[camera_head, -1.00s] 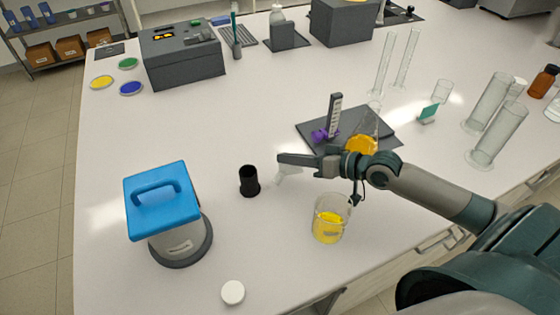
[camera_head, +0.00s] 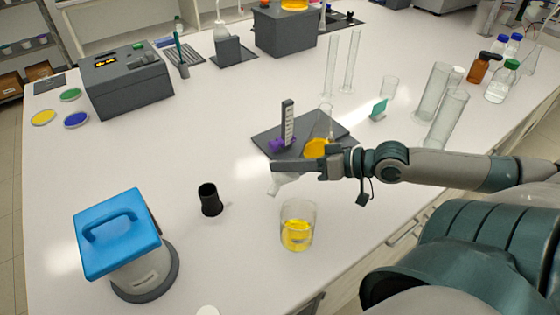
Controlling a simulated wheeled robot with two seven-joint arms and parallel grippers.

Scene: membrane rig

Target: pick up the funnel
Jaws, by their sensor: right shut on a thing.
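The funnel (camera_head: 283,183) is a small, pale, translucent piece hanging just under the fingertips of my right gripper (camera_head: 283,168). My right gripper is shut on it, and the gripper's dark fingers hide its upper part. The funnel is held above the bench, behind and slightly left of the beaker of yellow liquid (camera_head: 298,227). My left gripper is not in view.
A black open cylinder (camera_head: 210,201) stands left of the beaker. A blue-lidded device (camera_head: 118,232) is at the front left. Behind the gripper lie a dark mat (camera_head: 262,138) and a flask with orange liquid (camera_head: 318,147). Tall glass cylinders (camera_head: 446,118) stand at right.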

